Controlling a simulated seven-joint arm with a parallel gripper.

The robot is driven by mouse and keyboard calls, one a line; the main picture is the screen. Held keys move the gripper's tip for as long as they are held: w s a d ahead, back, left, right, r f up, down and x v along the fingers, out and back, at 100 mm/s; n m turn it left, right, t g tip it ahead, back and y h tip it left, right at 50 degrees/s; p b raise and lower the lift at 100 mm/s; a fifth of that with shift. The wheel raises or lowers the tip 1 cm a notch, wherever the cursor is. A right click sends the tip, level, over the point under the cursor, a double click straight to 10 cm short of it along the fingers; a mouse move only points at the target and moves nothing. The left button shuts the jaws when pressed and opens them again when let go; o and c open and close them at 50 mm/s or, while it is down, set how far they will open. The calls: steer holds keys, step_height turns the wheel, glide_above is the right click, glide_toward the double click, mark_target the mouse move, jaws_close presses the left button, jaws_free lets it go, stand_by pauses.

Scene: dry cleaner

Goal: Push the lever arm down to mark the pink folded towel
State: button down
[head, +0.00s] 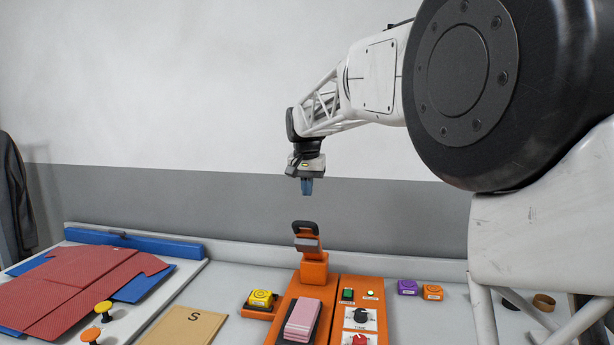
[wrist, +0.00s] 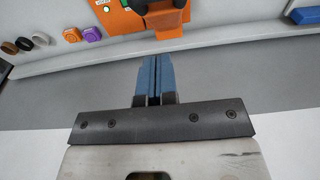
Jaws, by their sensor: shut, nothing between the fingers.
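The pink folded towel (head: 302,319) lies on a dark pad on the orange press base (head: 283,317) at the front middle of the table. The lever arm (head: 307,240) stands raised behind it, with a dark loop handle on top. In the wrist view, part of the orange press (wrist: 120,20) and the lever arm (wrist: 164,18) show at the top edge; the towel is not visible there. My gripper (head: 307,190) is above the lever handle, apart from it, pointing down. Its blue fingers (wrist: 155,78) are shut together with nothing between them.
An orange control panel (head: 345,292) with knobs stands right of the press. Purple (head: 408,287) and orange (head: 432,292) blocks sit further right, a yellow one (head: 262,298) left. A red garment (head: 75,290) and a tan "S" board (head: 185,325) lie left. A wall stands behind.

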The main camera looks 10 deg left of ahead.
step_height(320, 180, down, 6)
steer(key=s, duration=0.2)
steer(key=shift+s+f, duration=0.1)
steer(key=shift+s, duration=0.1)
stand_by(0.6)
